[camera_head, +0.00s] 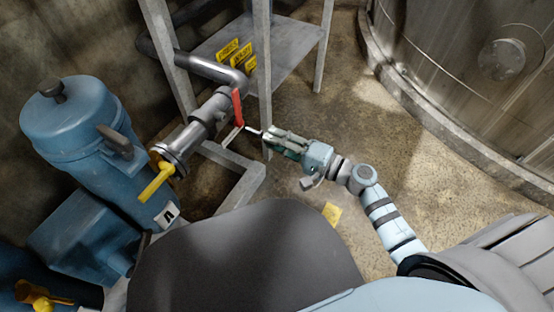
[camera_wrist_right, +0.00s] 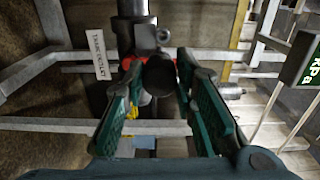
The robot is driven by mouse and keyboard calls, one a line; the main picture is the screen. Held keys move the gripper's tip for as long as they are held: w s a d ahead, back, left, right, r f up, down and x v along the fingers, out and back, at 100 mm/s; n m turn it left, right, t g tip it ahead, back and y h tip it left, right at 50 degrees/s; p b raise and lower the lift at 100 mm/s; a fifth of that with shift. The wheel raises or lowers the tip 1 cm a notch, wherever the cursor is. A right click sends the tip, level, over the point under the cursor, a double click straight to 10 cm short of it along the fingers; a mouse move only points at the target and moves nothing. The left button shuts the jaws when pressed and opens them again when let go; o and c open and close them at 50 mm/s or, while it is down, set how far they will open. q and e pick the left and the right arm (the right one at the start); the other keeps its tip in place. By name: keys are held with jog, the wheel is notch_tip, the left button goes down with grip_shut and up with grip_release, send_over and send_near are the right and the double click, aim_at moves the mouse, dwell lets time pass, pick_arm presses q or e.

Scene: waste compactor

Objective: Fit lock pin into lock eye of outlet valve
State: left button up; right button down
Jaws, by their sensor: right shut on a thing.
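The outlet valve has a red handle (camera_head: 237,108) on a grey metal pipe; the red also shows in the right wrist view (camera_wrist_right: 126,63). My right gripper (camera_head: 268,137) is just right of the valve, shut on the lock pin. The thin pin (camera_head: 253,131) points left from the fingertips towards the valve. In the right wrist view the pin's dark round end (camera_wrist_right: 160,76) sits between the green-padded fingers. A grey lug with a small hole (camera_wrist_right: 163,37), apparently the lock eye, shows just above it. The pin's tip is hidden there, so I cannot tell whether it is in the eye. My left gripper is not in view.
A grey metal frame (camera_head: 264,75) stands close behind the gripper. A yellow lever (camera_head: 156,182) and a blue machine (camera_head: 75,125) are at left. A large round tank (camera_head: 480,60) is at right. Open floor (camera_head: 335,125) lies between frame and tank.

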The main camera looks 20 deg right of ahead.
aim_at(257, 133)
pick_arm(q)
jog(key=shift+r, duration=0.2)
pick_arm(e)
jog(key=shift+r, duration=0.2)
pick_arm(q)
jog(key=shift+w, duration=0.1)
pick_arm(e)
jog(key=shift+s, duration=0.1)
jog(key=x, duration=0.4)
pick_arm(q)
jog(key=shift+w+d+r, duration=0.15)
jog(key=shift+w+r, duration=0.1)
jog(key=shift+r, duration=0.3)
pick_arm(e)
jog(key=shift+x, duration=0.85)
pick_arm(q)
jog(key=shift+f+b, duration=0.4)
jog(key=shift+b, duration=0.2)
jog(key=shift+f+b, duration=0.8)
jog(key=shift+b, duration=0.05)
pick_arm(e)
jog(key=shift+x, duration=2.85)
jog(key=c, duration=1.2)
grip_release()
